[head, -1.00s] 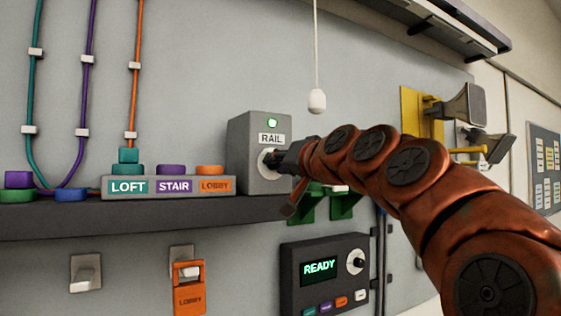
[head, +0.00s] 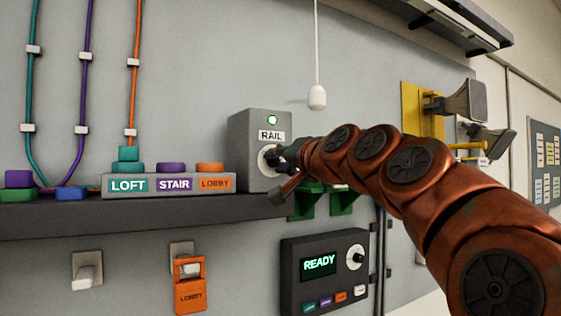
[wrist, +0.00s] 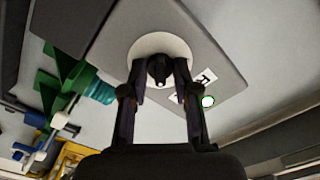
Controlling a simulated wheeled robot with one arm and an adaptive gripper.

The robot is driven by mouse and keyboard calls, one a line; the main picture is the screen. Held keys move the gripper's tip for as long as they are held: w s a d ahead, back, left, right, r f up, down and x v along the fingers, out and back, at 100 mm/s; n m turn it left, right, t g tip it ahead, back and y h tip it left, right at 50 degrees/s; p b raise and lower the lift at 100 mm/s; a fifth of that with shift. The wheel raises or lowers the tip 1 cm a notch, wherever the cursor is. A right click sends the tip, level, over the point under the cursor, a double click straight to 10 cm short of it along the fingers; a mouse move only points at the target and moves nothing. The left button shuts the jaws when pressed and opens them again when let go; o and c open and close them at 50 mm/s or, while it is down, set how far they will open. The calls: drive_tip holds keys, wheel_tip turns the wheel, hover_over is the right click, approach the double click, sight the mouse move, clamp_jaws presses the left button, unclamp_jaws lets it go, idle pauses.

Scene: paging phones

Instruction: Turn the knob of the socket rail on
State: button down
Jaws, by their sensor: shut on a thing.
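The socket rail's grey box (head: 243,138), labelled RAIL, stands on the dark shelf with a lit green lamp (head: 272,119) on its front. Its dark knob (wrist: 158,70) sits on a round white dial (wrist: 178,42) in the wrist view. My gripper (head: 279,159) is at the dial, with its fingers tilted in the head view. In the wrist view my gripper (wrist: 159,78) has one finger on each side of the knob, shut on it. My gripper hides most of the knob in the head view, so its pointer position cannot be read there.
A block labelled LOFT, STAIR and LOBBY (head: 168,196) stands left of the box on the shelf (head: 120,212). Green brackets (head: 305,203) lie just below my gripper. A READY panel (head: 325,275) is lower right. A white pull cord (head: 317,97) hangs above.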

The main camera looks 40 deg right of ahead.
drive_tip(key=c, duration=0.9)
unclamp_jaws()
drive_tip(key=shift+o, duration=0.2)
drive_tip(key=shift+s, duration=0.1)
drive_tip(key=s+a, duration=0.1)
drive_tip(key=s, duration=1)
drive_tip(key=shift+s, duration=0.4)
drive_tip(key=shift+w, duration=0.1)
